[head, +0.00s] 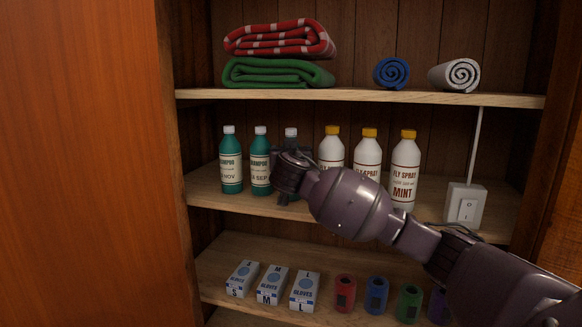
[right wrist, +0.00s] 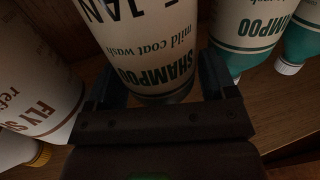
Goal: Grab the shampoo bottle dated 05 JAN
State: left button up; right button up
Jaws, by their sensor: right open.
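The shampoo bottle with a JAN date (right wrist: 145,45) appears upside down in the right wrist view, its day number partly cut off. In the head view it is the third green bottle (head: 291,133), mostly hidden behind my right gripper (head: 288,172). My right gripper (right wrist: 158,82) is open, with one finger on each side of this bottle; I cannot tell whether they touch it. Two other green shampoo bottles, marked NOV (head: 231,165) and SEP (head: 260,165), stand to its left in the head view. My left gripper is not in view.
White fly spray bottles (head: 405,170) stand close to the right on the same shelf (head: 215,199). A switch box (head: 465,205) is at the right. Folded blankets (head: 278,73) lie above; glove boxes (head: 273,285) and colored rolls (head: 376,295) are below.

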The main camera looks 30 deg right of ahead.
jog(key=shift+w+d, duration=0.2)
jog(key=shift+w, duration=0.1)
jog(key=c, duration=0.9)
jog(key=shift+r, duration=0.1)
jog(key=shift+c, duration=0.5)
